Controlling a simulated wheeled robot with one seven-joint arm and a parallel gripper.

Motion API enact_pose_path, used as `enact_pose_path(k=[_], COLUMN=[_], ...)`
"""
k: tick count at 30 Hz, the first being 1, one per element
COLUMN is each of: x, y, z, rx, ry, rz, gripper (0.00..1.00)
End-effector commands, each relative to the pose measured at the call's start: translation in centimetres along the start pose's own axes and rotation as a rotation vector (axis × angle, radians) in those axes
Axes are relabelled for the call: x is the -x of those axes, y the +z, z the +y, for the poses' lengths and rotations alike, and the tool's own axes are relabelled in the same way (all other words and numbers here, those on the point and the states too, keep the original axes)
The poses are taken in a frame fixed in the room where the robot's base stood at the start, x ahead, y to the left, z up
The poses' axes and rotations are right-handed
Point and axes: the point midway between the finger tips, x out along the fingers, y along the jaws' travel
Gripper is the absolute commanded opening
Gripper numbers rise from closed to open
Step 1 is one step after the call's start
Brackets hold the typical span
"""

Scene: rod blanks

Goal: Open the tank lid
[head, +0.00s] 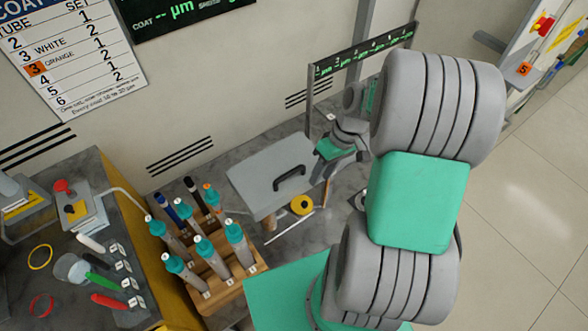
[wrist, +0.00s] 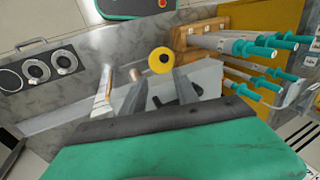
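The grey tank lid (head: 258,172) lies flat on the tank, with a black bar handle (head: 289,178) on top. In the wrist view the lid (wrist: 208,76) is partly hidden by my gripper's green body, and the dark handle (wrist: 188,91) shows just above the body's black edge. My gripper (head: 326,188) is at the right end of the lid, to the right of the handle and apart from it. In the wrist view the two fingers of my gripper (wrist: 121,76) stand apart with a gap and nothing between them.
A yellow roll (head: 302,205) lies in front of the tank. A wooden rack (head: 230,268) with several teal-capped tubes stands to the left. A framed display panel (head: 362,50) rises behind my wrist. Round rings (wrist: 38,70) lie on the bench beyond the fingers.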

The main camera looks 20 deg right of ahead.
Motion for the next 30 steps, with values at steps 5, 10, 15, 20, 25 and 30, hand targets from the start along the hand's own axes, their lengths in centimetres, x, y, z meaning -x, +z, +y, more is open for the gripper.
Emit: enact_pose_path(k=[5,10,15,20,25,30], x=[2.7,3.5,3.5,1.9,-1.4,-3.7], y=[-5.3,-6.5,-6.5,-6.6,-7.0,-7.4], z=[-0.8,-2.3,-2.3,-2.5,-2.8,-2.8], rx=[0.723,1.342,1.596,1.616,1.615,1.615], ry=[0.004,0.028,0.051,0.048,0.047,0.051], rz=[0.112,0.16,0.159,0.159,0.157,0.157], gripper=[0.36,0.36,0.36,0.36,0.36,0.36])
